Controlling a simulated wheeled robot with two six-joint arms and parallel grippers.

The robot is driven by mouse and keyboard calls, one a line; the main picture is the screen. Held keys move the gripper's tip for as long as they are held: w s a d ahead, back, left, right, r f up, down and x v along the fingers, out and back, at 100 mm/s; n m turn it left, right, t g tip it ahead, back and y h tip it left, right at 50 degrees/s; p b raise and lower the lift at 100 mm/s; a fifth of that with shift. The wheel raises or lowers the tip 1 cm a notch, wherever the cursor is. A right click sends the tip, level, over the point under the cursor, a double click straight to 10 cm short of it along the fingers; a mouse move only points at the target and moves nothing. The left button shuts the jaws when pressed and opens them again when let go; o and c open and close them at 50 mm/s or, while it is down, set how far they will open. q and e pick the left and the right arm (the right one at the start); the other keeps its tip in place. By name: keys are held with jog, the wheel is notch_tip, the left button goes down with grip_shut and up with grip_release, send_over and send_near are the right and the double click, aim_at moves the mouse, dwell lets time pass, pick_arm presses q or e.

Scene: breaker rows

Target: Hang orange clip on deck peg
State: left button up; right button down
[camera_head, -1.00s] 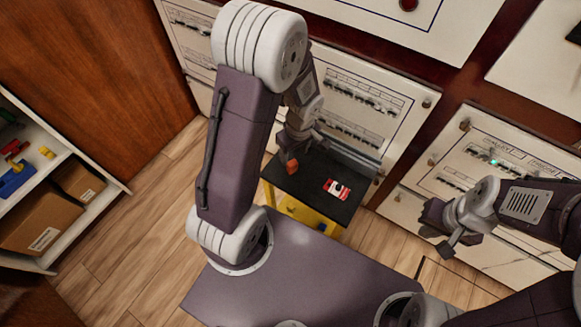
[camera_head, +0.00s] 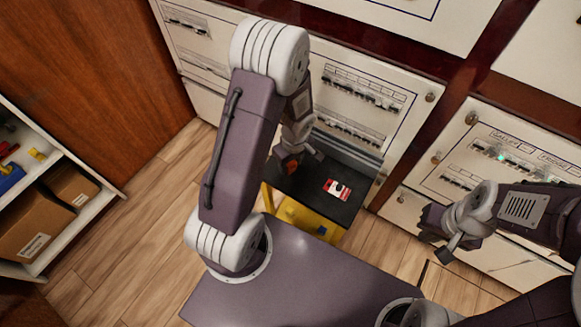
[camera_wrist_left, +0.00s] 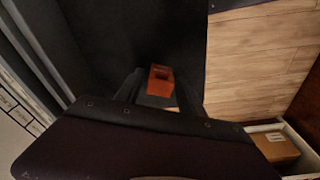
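The orange clip (camera_head: 292,167) is at the left back part of the black top of a small yellow cart (camera_head: 325,211). My left gripper (camera_head: 297,158) is above and around it. In the left wrist view the orange clip (camera_wrist_left: 160,78) shows between the dark fingers of my left gripper (camera_wrist_left: 160,92), which look spread apart with the clip in the gap. The clip's lower part is hidden. No peg can be made out clearly; a red-and-white label (camera_head: 331,187) with a dark spot lies on the cart top. My right gripper (camera_head: 440,240) is far right, away from the cart; its finger gap is unclear.
White breaker panels (camera_head: 365,95) stand behind the cart. A shelf with cardboard boxes (camera_head: 35,220) is at the left. Wooden floor (camera_head: 130,240) is open between shelf and cart. My own purple base fills the lower middle.

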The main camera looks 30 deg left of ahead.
pick_arm(q)
grip_shut()
jog(key=shift+r, duration=0.1)
jog(key=shift+r, duration=0.3)
jog(key=r+p, duration=0.1)
jog(key=r, duration=0.1)
jog(key=r+p, duration=0.1)
jog(key=r, duration=0.1)
jog(key=shift+w+d+p, duration=0.1)
jog(key=shift+d+p, duration=0.1)
jog(key=shift+p, duration=0.15)
jog(key=w+d+r+p, duration=0.2)
jog(key=d+r, duration=0.4)
jog(key=d, duration=0.5)
jog(key=shift+w+r, duration=0.15)
jog(key=shift+w, duration=0.05)
